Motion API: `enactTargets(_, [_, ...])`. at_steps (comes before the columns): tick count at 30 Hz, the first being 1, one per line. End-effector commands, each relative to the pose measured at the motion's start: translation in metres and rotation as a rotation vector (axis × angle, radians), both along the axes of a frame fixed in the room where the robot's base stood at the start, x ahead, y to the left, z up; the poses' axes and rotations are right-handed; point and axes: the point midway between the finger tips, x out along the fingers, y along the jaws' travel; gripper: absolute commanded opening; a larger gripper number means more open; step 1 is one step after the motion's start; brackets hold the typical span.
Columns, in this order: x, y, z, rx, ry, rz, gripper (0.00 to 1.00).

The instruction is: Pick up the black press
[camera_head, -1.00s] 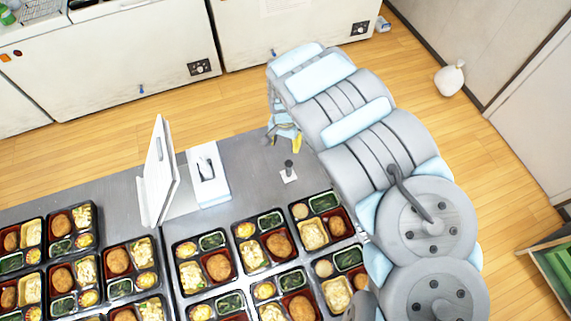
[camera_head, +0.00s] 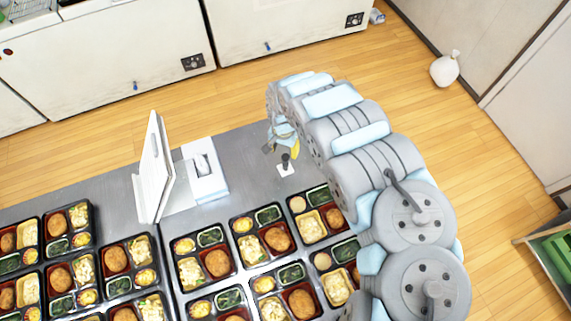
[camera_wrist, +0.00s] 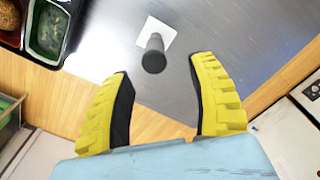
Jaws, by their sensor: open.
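The black press (camera_head: 285,159) stands upright on a small white square base (camera_head: 285,170) on the steel table, right of the white box. In the wrist view the press (camera_wrist: 154,54) is seen from above, its dark round top towards me, on its white base (camera_wrist: 158,32). My gripper (camera_wrist: 153,78) has two yellow ridged fingers spread apart. The press lies just beyond the fingertips, roughly centred between them and not touched. In the head view my gripper (camera_head: 283,142) is just behind the press, partly hidden by my arm.
Several filled bento trays (camera_head: 262,238) cover the front of the table (camera_head: 250,165). A white box (camera_head: 205,172) and an upright white folded panel (camera_head: 152,175) stand left of the press. The steel around the press is clear. The table edge is close by.

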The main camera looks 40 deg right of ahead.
Motion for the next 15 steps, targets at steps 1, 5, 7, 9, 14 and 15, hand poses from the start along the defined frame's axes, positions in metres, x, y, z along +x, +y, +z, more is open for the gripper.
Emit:
enactTargets(1, [0.000, 0.001, -0.005, 0.004, -0.001, -0.001, 0.59])
enactTargets(5, [0.000, 0.001, -0.016, 0.002, -0.001, -0.001, 0.59])
enactTargets(7, [0.000, 0.001, -0.021, 0.001, 0.000, 0.000, 0.59])
enactTargets(9, [0.000, 0.002, -0.027, 0.004, 0.001, 0.001, 0.59])
enactTargets(14, [0.000, 0.001, -0.036, 0.002, 0.000, 0.000, 0.59])
enactTargets(15, [0.000, 0.000, -0.038, 0.001, 0.000, -0.001, 0.59])
